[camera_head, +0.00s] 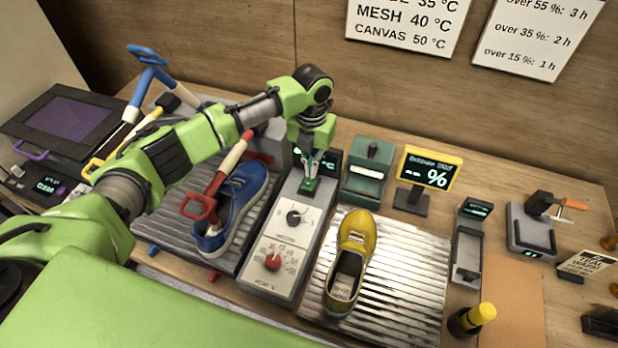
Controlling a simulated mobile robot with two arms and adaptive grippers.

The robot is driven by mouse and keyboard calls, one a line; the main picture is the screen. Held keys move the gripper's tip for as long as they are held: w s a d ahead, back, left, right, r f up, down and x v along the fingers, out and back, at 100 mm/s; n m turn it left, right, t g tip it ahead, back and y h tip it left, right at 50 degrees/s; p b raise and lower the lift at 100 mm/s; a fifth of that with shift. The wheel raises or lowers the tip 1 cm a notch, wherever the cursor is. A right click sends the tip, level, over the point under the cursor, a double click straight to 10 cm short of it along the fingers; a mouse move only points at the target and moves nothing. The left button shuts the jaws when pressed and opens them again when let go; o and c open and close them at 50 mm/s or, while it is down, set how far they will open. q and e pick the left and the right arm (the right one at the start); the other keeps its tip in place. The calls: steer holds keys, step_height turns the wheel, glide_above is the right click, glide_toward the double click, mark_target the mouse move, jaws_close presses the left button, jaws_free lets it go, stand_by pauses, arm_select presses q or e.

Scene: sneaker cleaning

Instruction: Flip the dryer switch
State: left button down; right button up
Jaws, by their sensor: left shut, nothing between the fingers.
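I cannot tell whether the fingertips touch the switch. My right gripper does not show.
A blue sneaker (246,196) with a red-handled tool lies left of the panel. A yellow shoe (355,245) lies on a ribbed metal plate (415,262) to the right. A green device (369,172) and a yellow-framed "%" display (430,168) stand behind. A yellow-capped bottle (473,318) is at front right.

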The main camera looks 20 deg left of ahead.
mark_target(311, 179)
arm_select(q)
step_height(311, 179, up, 5)
steer(key=p, duration=0.4)
steer(key=shift+r, duration=0.2)
steer(key=shift+f, duration=0.1)
